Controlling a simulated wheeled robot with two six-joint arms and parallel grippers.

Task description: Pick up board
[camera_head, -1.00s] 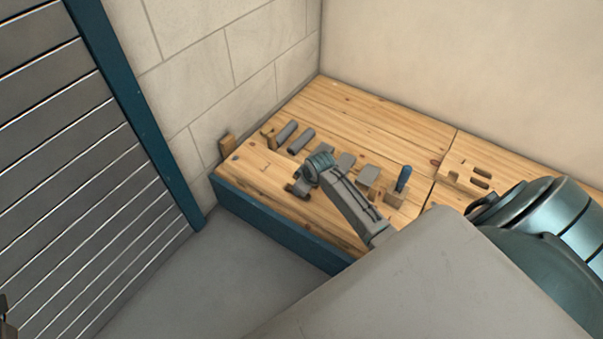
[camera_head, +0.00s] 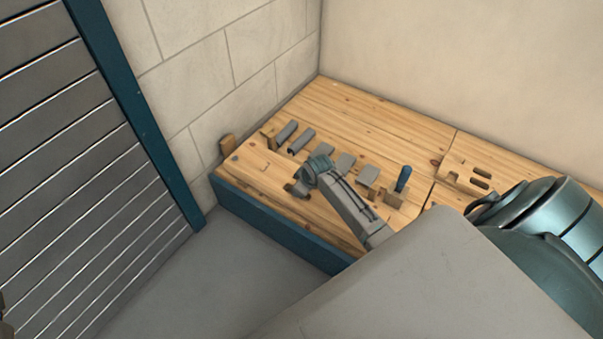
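No single piece is clearly marked as the board. A flat wooden board with slots (camera_head: 466,178) lies at the right of the wooden bench (camera_head: 375,112). A small wooden piece (camera_head: 227,146) stands at the bench's left edge by the wall. My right gripper (camera_head: 297,190) is low over the front left of the bench, apart from both pieces. Nothing is visibly held, but its fingers are too small to read as open or shut. My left gripper is not identifiable in this view.
Grey half-round pieces (camera_head: 301,140) in wooden holders and flat grey plates (camera_head: 344,161) lie behind my gripper. A blue upright peg (camera_head: 403,179) stands in a wooden block. A block wall and a slatted shutter (camera_head: 85,190) are on the left. The bench's back middle is clear.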

